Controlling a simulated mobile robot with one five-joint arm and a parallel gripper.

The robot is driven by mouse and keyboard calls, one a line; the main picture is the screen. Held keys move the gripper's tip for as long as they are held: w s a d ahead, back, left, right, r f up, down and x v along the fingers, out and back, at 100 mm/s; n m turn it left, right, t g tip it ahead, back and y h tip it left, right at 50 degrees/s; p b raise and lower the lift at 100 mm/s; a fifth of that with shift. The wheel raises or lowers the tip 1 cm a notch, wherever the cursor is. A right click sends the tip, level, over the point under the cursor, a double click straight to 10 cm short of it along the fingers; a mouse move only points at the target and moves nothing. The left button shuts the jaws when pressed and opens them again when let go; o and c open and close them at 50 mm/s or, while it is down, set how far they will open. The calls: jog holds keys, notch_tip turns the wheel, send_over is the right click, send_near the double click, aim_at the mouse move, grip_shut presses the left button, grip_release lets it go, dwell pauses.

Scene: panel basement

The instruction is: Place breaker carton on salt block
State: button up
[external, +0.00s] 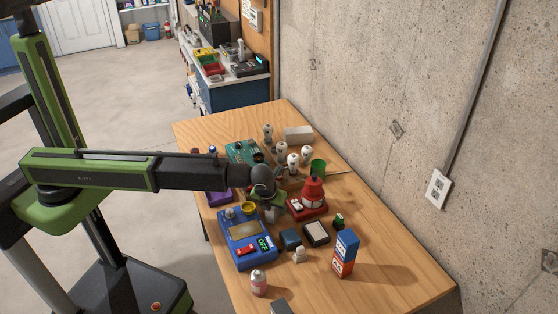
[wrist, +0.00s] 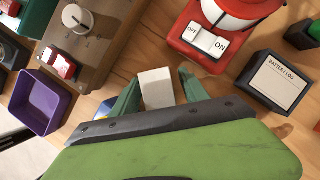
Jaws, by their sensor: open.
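A small plain white box (wrist: 156,88) stands between the fingers of my open gripper (wrist: 160,92) in the wrist view, with gaps at its sides. It may be the breaker carton; no lettering on it is readable. In the external view my gripper (external: 270,208) is low over the middle of the table, and the arm largely hides the box. A pale grey-white block (external: 298,134), probably the salt block, lies at the far end of the table by the wall. Its top looks bare.
A red switch base (external: 307,206), black battery log box (external: 316,233) and blue OFF panel (external: 245,240) surround my gripper.

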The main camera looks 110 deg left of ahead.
jog(key=p+v, duration=1)
jog(key=v, duration=0.1)
jog(key=shift+r, duration=0.25)
jog(key=shift+d, duration=0.15)
jog(key=s+d+n, duration=0.2)
jog(key=d, duration=0.2)
jog(key=s+d+f+n+h, duration=0.1)
jog(key=s+d+n, duration=0.1)
jog(key=d+n, duration=0.1)
jog(key=s+d+n, duration=0.2)
jog(key=d, duration=0.3)
jog(key=shift+s+d+f+h, duration=0.15)
jog(key=shift+d+h, duration=0.15)
jog(key=shift+h, duration=0.1)
jog(key=s+d+n+h, duration=0.2)
jog(key=s+d+n, duration=0.6)
jog(key=d, duration=0.5)
jog(key=shift+s+f+n, duration=0.3)
jog(key=shift+n, duration=0.9)
jog(key=shift+o, duration=0.4)
jog(key=shift+s+d+n+h, duration=0.2)
jog(key=shift+d+n+h, duration=0.1)
jog(key=shift+d, duration=0.25)
jog(key=shift+w+a, duration=0.1)
